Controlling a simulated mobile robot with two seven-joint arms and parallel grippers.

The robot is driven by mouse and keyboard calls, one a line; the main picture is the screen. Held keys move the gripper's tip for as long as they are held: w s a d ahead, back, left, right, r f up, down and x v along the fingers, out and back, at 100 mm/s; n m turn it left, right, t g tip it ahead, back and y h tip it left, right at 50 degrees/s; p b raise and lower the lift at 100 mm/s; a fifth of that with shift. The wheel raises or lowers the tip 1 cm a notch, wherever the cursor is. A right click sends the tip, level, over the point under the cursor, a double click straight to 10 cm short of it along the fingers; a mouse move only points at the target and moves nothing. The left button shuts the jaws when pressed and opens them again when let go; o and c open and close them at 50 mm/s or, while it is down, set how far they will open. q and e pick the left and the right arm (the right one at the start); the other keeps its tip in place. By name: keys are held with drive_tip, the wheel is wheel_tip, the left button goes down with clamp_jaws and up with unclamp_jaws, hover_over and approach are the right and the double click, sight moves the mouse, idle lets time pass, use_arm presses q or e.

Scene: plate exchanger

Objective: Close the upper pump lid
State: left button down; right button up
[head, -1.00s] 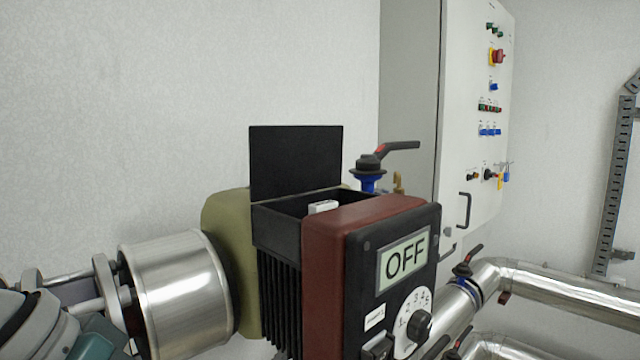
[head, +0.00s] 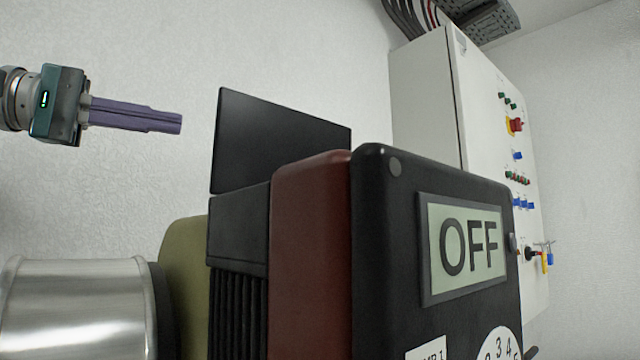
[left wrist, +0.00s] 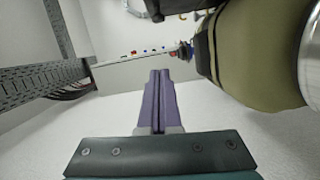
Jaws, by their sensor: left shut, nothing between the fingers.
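The upper pump (head: 312,260) stands in the middle of the head view, with a red band, a black front and a display reading OFF. Its black lid (head: 275,140) stands upright, open, above the black box at the back of the pump. My left gripper (head: 180,123) is at the upper left, its purple fingers shut and empty, pointing right towards the lid's left edge with a gap between. In the left wrist view the shut fingers (left wrist: 160,75) point away from the camera. The inside of the box is hidden in the head view. My right gripper is not in view.
A shiny metal pipe (head: 75,305) and an olive pump body (head: 182,280) lie below the gripper. A white control cabinet (head: 425,95) stands behind at the right. The space around the gripper by the wall is free.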

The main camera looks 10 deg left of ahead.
sight(253, 130)
use_arm(q)
drive_tip(key=w+d+p, duration=0.1)
drive_tip(key=d+p, duration=0.2)
drive_tip(key=w+d+p, duration=0.1)
drive_tip(key=d+p, duration=0.3)
drive_tip(key=w+d+p, duration=0.1)
drive_tip(key=d+p, duration=0.2)
drive_tip(key=d, duration=0.1)
drive_tip(key=shift+w+f+p, duration=0.3)
drive_tip(key=shift+f+p, duration=0.1)
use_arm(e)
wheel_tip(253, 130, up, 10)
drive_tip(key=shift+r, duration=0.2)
